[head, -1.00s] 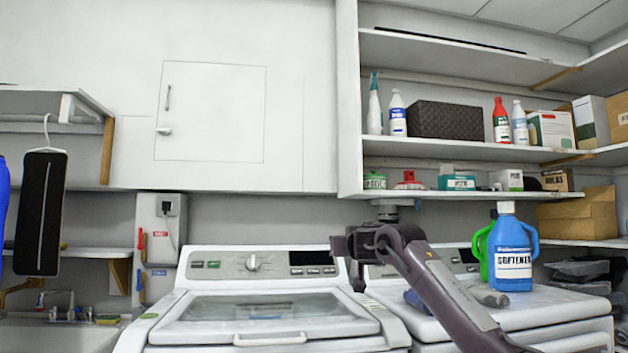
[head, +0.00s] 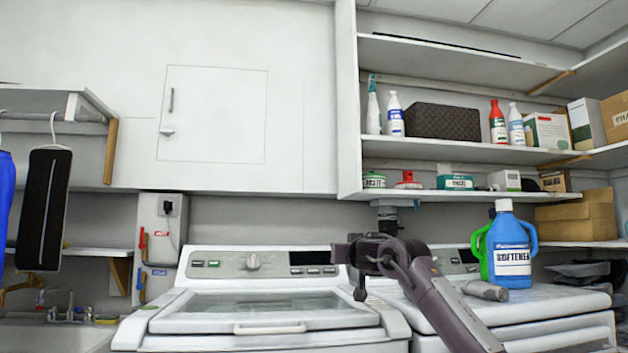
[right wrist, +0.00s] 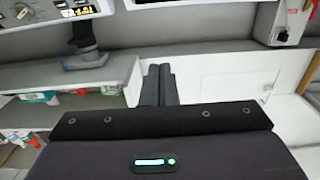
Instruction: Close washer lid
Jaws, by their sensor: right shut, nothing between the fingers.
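The washer (head: 190,265) is white, with a control panel at its back. Its lid (head: 270,327), with a glass window and a pale front handle, lies down over the washer top. I cannot tell whether it is fully seated. My right gripper (head: 345,250) is in front of the right end of the panel, above the lid's back right corner and apart from the handle. In the right wrist view its two dark fingers (right wrist: 158,84) are together and empty, pointing at the wall. My left gripper is not in view.
A second white machine (head: 540,310) stands at the right, with a blue softener jug (head: 512,245) and a grey cylinder (head: 485,290) on top. Shelves (head: 440,148) with bottles and boxes are above it. A sink (head: 60,338) is at the left. The space above the lid is mostly clear.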

